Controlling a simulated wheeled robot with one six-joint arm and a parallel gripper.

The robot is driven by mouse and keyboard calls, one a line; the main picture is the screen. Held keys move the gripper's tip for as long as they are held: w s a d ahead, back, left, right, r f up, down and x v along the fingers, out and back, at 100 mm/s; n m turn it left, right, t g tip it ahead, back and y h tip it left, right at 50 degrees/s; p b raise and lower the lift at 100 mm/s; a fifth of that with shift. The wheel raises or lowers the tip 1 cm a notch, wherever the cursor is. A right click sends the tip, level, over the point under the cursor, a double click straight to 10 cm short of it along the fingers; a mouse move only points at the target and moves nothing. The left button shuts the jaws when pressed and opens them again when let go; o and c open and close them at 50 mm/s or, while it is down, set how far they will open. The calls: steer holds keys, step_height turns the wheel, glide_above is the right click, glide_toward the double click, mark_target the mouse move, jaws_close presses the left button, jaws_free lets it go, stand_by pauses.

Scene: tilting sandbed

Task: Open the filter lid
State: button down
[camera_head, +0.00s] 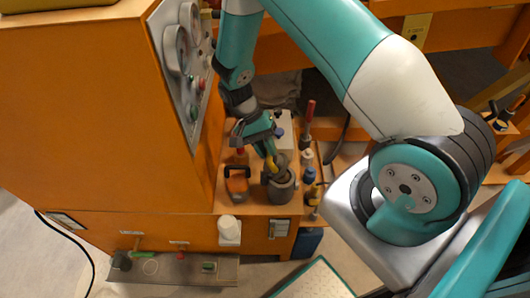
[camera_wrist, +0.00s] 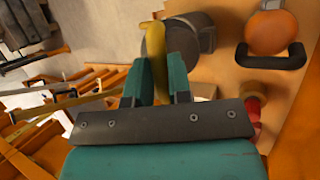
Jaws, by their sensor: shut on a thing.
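The filter is a dark grey round pot (camera_head: 280,188) on the orange bench, with a grey round lid (camera_head: 279,162) at its top. A yellow handle (camera_head: 271,165) sits at the lid. My gripper (camera_head: 266,148) comes down from above and is shut on the yellow handle. In the wrist view the handle (camera_wrist: 155,42) rises between the two teal fingers of my gripper (camera_wrist: 160,82), and the grey round body (camera_wrist: 190,38) lies behind it. The fingers hide part of the handle. I cannot tell clearly how far the lid stands open.
An orange block with a black handle (camera_head: 237,182) stands just left of the pot. Blue-capped bottles (camera_head: 309,175) and a red-handled tool (camera_head: 308,114) stand close on the right. A gauge panel (camera_head: 186,60) on an orange cabinet rises at the left.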

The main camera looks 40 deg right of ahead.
steer(key=shift+w+a+f, duration=0.15)
steer(key=shift+w+a, duration=0.25)
steer(key=shift+a, duration=0.2)
steer(key=shift+w+a+f, duration=0.15)
steer(key=shift+w+a, duration=0.25)
steer(key=shift+a, duration=0.15)
steer(key=shift+b, duration=0.3)
steer(key=c, duration=1.1)
jaws_free()
steer(key=shift+f, duration=0.1)
steer(key=shift+o, duration=0.2)
step_height(320, 180, up, 20)
steer(key=b, duration=0.1)
steer(key=shift+b, duration=0.35)
steer(key=shift+c, duration=0.2)
